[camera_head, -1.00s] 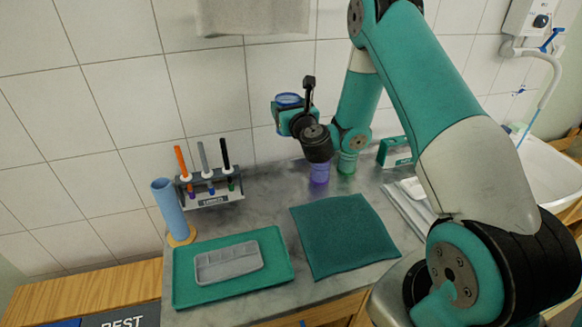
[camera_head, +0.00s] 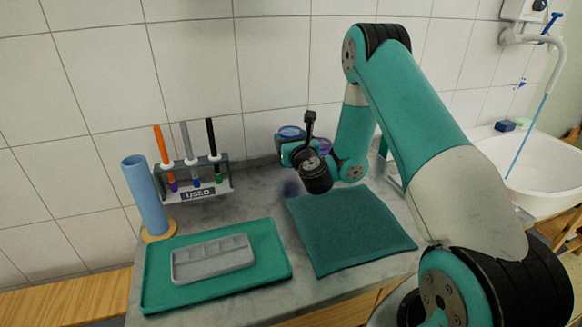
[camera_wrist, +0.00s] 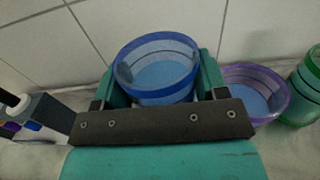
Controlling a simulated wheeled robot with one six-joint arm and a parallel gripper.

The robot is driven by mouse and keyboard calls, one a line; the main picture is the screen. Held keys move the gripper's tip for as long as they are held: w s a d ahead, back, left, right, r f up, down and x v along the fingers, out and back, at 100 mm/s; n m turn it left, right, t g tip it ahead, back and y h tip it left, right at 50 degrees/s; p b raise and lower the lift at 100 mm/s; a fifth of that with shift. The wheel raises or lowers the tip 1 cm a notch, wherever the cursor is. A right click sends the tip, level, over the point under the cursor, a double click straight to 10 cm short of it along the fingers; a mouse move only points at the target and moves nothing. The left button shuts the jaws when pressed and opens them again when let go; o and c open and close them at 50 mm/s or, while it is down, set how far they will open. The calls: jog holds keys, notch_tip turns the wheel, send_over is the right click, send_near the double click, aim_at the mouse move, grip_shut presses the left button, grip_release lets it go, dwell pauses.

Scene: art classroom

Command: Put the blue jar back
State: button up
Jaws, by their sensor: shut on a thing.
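The blue jar (camera_head: 291,132) is upright, and its blue rim shows above my gripper (camera_head: 290,150). In the wrist view my gripper (camera_wrist: 160,80) has a teal finger on each side of the blue jar (camera_wrist: 158,93) and is shut on it. The jar is see-through with a blue band and stands open at the top. Its bottom is hidden by the gripper, so I cannot tell its exact height over the counter. It is left of a purple jar (camera_wrist: 264,88) in the wrist view, with a small gap between them.
A green jar (camera_wrist: 305,92) stands right of the purple one. The tiled wall is close behind. A marker rack (camera_head: 200,183) and blue cylinder (camera_head: 147,197) stand left. A green tray (camera_head: 270,262) with a grey palette (camera_head: 212,259) and a teal cloth (camera_head: 350,230) lie in front.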

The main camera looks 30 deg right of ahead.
jog(key=shift+f+b, duration=1.95)
jog(key=shift+f, duration=0.25)
jog(key=shift+f, duration=0.1)
jog(key=shift+f, duration=0.15)
jog(key=o, duration=0.7)
